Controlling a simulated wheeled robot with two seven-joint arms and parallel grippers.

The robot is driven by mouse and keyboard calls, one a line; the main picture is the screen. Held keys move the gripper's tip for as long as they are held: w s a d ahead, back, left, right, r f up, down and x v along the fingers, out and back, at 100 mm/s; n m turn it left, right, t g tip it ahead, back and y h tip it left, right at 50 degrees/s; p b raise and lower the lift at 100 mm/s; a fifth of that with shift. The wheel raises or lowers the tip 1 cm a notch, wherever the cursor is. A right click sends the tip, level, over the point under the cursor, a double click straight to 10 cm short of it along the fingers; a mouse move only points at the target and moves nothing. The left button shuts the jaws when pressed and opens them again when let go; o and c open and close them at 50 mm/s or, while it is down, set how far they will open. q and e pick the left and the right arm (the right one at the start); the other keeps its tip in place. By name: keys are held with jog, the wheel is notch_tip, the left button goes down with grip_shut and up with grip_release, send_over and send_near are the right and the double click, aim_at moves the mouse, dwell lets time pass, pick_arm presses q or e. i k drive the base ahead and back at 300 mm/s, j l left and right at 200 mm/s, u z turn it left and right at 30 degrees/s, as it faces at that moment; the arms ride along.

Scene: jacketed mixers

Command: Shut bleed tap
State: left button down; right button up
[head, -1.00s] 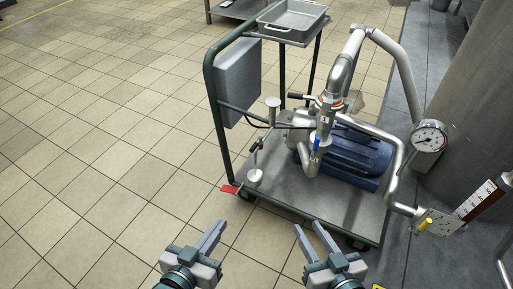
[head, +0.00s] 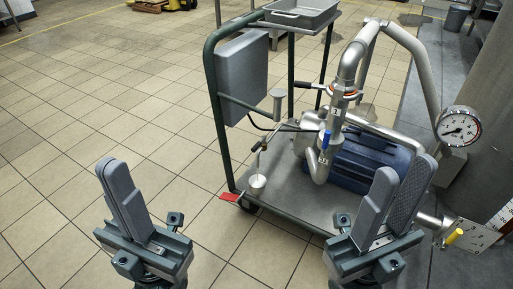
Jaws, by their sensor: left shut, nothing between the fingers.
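No tap carries a readable name, so I cannot tell which is the bleed tap. A blue lever (head: 326,140) stands on the upright steel pipe of the pump cart. A dark lever (head: 313,86) sticks out left near the pipe's top. A thin tap with a dark handle (head: 259,145) stands above a small steel cup (head: 257,184) at the cart's left side. A yellow grip (head: 454,237) is at the lower right. My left gripper (head: 112,168) is shut and empty, left of the cart. My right gripper (head: 404,170) has its fingers apart, in front of the cart's right part.
The cart deck (head: 300,205) carries a blue motor (head: 365,162). A green frame (head: 213,105) holds a grey box (head: 238,82) and a tray (head: 300,15). A pressure gauge (head: 458,127) is at the right. A red pedal (head: 230,197) juts out. Tiled floor at left is clear.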

aim_at(263, 140)
jog(key=i+l+z, duration=0.15)
jog(key=z, duration=0.25)
jog(key=i+l+z, duration=0.1)
jog(key=i+z, duration=0.15)
jog(key=z, duration=0.2)
